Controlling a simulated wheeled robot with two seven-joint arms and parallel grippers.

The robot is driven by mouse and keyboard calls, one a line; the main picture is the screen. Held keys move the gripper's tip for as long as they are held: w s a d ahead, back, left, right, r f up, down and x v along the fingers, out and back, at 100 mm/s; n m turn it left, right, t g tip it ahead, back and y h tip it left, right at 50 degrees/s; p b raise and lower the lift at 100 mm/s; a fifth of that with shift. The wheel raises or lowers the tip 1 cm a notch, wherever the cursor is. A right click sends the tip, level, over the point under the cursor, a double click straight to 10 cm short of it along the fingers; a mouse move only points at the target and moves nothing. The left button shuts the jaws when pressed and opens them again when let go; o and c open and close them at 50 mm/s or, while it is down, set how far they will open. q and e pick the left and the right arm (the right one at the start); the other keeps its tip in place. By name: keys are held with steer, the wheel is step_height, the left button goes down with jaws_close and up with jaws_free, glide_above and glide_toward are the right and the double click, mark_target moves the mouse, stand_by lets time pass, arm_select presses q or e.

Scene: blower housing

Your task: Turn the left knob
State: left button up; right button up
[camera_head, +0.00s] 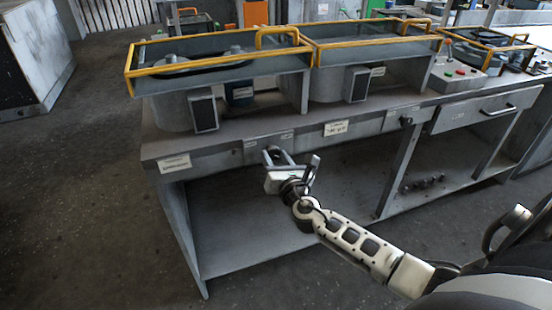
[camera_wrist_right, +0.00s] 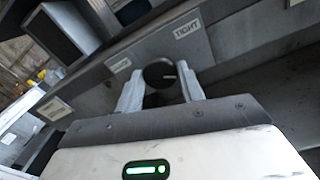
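A dark round knob (camera_head: 272,151) sits on the front edge of the grey workbench (camera_head: 232,151), below the left blower housing. My right gripper (camera_head: 290,162) is in front of it, at the bench edge. In the right wrist view the knob (camera_wrist_right: 161,74) lies between the tips of my two grey fingers (camera_wrist_right: 162,88), with a finger on each side. The fingers are apart; a small gap seems to show beside the knob, but contact is hard to judge. A second dark knob (camera_head: 406,121) is farther right on the bench front. My left gripper is not in view.
Two yellow-railed housings (camera_head: 220,65) stand on the bench top. A white label (camera_head: 336,128) and a plate marked TIGHT (camera_wrist_right: 187,30) are on the bench front. A drawer (camera_head: 488,108) is at the right. The lower shelf (camera_head: 250,235) is mostly bare.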

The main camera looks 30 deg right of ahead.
steer(key=c, duration=0.3)
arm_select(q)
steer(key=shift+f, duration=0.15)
arm_select(e)
steer(key=shift+f+m+b, duration=0.1)
steer(key=shift+m+b, duration=0.45)
steer(key=shift+m, duration=0.15)
steer(key=shift+m+b, duration=0.7)
steer(key=shift+m, duration=0.5)
steer(key=shift+m+b, duration=0.4)
steer(key=shift+m, duration=0.5)
steer(key=m+b, duration=0.1)
steer(key=m, duration=0.5)
steer(key=shift+b, duration=0.35)
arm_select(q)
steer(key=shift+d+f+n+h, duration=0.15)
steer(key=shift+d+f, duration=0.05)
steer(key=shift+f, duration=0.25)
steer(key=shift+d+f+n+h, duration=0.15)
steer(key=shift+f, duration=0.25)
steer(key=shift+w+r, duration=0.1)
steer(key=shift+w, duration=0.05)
arm_select(e)
steer(key=shift+d, duration=0.1)
